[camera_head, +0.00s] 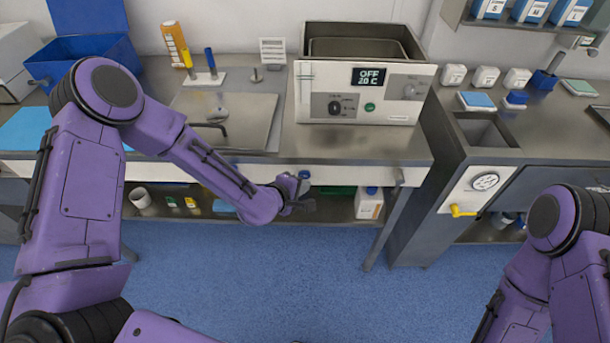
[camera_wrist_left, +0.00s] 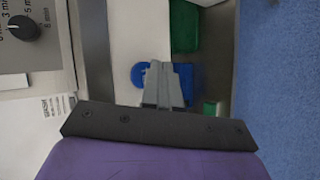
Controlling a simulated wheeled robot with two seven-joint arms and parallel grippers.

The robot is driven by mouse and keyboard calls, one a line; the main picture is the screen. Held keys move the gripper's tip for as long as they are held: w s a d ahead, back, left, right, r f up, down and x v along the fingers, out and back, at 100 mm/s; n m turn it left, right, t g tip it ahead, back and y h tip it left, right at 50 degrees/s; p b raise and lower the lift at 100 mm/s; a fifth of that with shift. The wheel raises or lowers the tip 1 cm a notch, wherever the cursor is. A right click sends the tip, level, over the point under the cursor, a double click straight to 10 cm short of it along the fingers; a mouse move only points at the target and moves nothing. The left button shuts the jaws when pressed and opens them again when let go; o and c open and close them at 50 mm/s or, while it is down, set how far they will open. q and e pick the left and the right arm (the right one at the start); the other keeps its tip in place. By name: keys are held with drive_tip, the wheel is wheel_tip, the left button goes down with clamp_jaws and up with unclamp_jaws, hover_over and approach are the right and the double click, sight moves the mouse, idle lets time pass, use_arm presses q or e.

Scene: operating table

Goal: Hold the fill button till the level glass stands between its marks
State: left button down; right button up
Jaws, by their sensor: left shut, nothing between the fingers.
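A water bath (camera_head: 345,105) with an open tank stands on the steel counter. Its display reads OFF 20 C, and a black dial and a green button (camera_head: 369,107) are on its front. A blue round button (camera_head: 304,174) is on the counter's front edge; it also shows in the left wrist view (camera_wrist_left: 138,74), partly hidden by my fingers. My left gripper (camera_head: 306,198) is shut and empty close by it; its fingertips (camera_wrist_left: 164,68) overlap the button's edge, and I cannot tell if they touch. My right gripper is out of view.
A shelf under the counter holds a white bottle (camera_head: 369,203), a mug (camera_head: 140,197) and small containers. A yellow-handled valve (camera_head: 463,211) and gauge (camera_head: 485,181) are on the right cabinet. Blue floor is open in front.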

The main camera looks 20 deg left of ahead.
use_arm(q)
drive_tip(key=shift+w, duration=0.1)
idle(0.6)
drive_tip(key=shift+w+a, duration=0.1)
drive_tip(key=shift+w, duration=0.2)
drive_tip(key=shift+w+a, duration=0.1)
drive_tip(key=shift+w, duration=0.3)
idle(6.6)
